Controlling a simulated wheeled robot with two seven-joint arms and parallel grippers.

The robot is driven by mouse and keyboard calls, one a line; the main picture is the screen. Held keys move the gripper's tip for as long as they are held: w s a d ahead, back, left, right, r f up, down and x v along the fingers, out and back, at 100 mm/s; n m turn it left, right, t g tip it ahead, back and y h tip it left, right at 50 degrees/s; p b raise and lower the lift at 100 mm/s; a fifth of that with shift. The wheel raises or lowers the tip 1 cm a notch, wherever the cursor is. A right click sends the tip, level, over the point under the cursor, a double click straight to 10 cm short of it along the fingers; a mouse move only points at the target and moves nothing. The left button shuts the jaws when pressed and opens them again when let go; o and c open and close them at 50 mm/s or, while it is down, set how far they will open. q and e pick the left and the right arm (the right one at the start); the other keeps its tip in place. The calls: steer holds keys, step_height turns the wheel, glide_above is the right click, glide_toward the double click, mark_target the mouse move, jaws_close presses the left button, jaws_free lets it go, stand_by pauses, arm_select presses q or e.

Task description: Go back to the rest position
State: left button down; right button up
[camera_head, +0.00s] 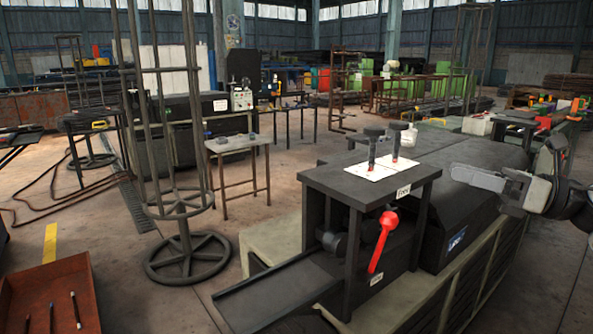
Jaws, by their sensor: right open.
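My right arm comes in from the right edge. Its gripper (484,184) is open, with nothing seen between the fingers, and hangs over the dark machine housing, to the right of the small black table. My left gripper is out of view. The black table (335,183) carries a white plate (383,170) with two dark upright pieces with knob-like tops, reddish at their feet. A red lever (382,241) hangs below the table's front and is apart from my gripper.
The dark housing (463,215) fills the space below my right gripper. A black chute (277,290) slopes to the front. A tall round rack (187,254) stands left of it, and a rusty tray (48,287) with rods sits at lower left. Concrete floor lies open between them.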

steer(key=s+a+f+m+t+h+p, duration=0.4)
steer(key=f+m, duration=0.3)
steer(key=m, duration=0.6)
steer(key=s+a+f+m+t+h+p, duration=0.1)
steer(key=a+f+m+t+h, duration=0.3)
steer(key=f+m, duration=0.6)
arm_select(q)
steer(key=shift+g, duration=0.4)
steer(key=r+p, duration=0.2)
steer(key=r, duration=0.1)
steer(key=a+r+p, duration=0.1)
steer(key=p, duration=0.1)
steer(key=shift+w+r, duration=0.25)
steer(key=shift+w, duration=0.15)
arm_select(e)
steer(key=s+a+f+m+g+h, duration=0.2)
steer(key=s+f+m, duration=0.4)
steer(key=s+m, duration=0.4)
steer(key=s+a+f+m+g+h, duration=0.3)
steer(key=s+f+m, duration=0.3)
steer(key=s+m, duration=0.4)
steer(key=shift+s+a+f+m+g, duration=0.2)
steer(key=shift+a+f+m+g, duration=0.15)
steer(key=shift+a+g, duration=0.5)
